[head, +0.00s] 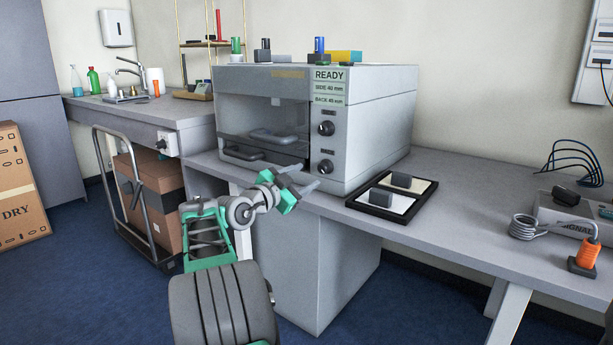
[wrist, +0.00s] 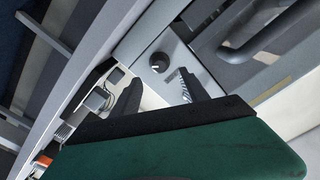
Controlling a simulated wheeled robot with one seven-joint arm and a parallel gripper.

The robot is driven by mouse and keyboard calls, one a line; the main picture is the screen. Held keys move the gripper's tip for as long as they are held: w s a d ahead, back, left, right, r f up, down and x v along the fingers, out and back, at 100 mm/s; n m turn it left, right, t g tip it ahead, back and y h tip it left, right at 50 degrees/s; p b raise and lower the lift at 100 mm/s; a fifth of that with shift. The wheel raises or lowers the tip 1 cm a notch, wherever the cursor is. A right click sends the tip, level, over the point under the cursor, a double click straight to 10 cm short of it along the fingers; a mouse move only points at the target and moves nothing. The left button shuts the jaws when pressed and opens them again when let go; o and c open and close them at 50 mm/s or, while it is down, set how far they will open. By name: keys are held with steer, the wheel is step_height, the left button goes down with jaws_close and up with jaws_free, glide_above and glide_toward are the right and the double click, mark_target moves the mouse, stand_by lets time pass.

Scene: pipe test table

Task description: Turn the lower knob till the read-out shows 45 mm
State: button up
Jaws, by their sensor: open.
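The lower knob (head: 325,166) is dark and round, on the front panel of a grey test machine (head: 377,125). The upper knob (head: 326,128) sits above it. The read-out (head: 329,87) at the panel's top shows READY, with small lines that look like SIDE 40 mm and BACK 45 mm. My gripper (head: 300,179) is open and empty, in front of the panel and a little below the lower knob, apart from it. In the wrist view one knob (wrist: 159,62) with a pale pointer mark shows just beyond my open fingertips (wrist: 160,77); which knob cannot be told.
A black tray (head: 352,203) with two pale plates and dark blocks stands right of the machine. A signal box (head: 562,216) with a coiled lead and an orange plug (head: 588,252) is farther right. The bench between them is clear. A cart with cartons (head: 150,192) stands left.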

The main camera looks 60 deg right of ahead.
mark_target(321, 170)
steer(key=d+n+p, duration=0.1)
steer(key=d+n, duration=0.1)
steer(key=n, duration=0.1)
steer(key=d+n+p, duration=0.1)
steer(key=d+n, duration=0.1)
steer(key=n, duration=0.1)
steer(key=s+d+n+p, duration=0.1)
steer(key=d+n, duration=0.1)
steer(key=n, duration=0.1)
steer(key=shift+d+f+p, duration=0.25)
steer(key=shift+d+p, duration=0.1)
steer(key=shift+d, duration=0.05)
steer(key=shift+s+d+r, duration=0.1)
steer(key=shift+d, duration=0.4)
steer(key=shift+c, duration=0.5)
jaws_close()
